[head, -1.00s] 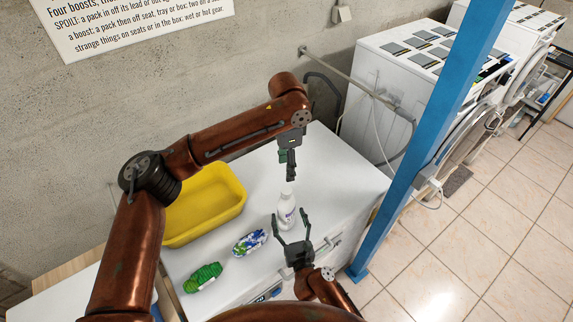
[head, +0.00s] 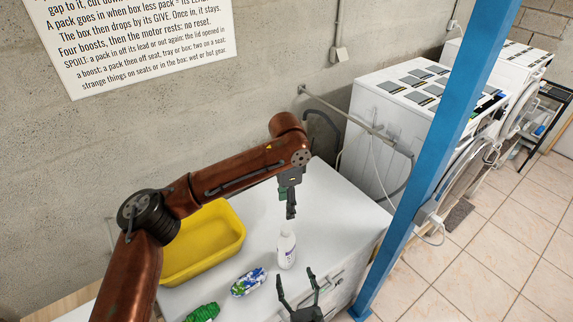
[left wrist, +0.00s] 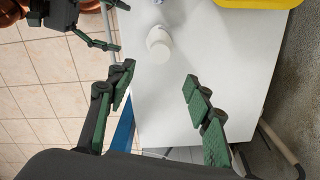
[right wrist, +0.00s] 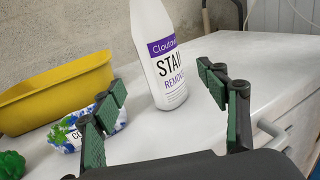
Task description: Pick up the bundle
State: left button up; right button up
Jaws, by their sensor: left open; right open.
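A green bundle (head: 203,312), knobbly and cord-like, lies on the white top at the bottom edge of the head view, partly cut off. Its edge also shows at the left of the right wrist view (right wrist: 11,165). My left gripper (head: 290,213) is open, pointing down, above and behind the white bottle (head: 287,249). My right gripper (head: 296,277) is open and empty at the front edge of the top, in front of the bottle. The bottle, labelled as stain remover, stands upright beyond its fingers in the right wrist view (right wrist: 163,70). Both grippers are well to the right of the bundle.
A blue, white and green patterned pack (head: 249,281) lies between bundle and bottle. A yellow tub (head: 207,252) stands behind them. A blue post (head: 425,150) rises at the right, near white machines (head: 390,125). The white top (head: 335,205) is clear right of the bottle.

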aim_at(245, 284)
jog(key=k, duration=1.5)
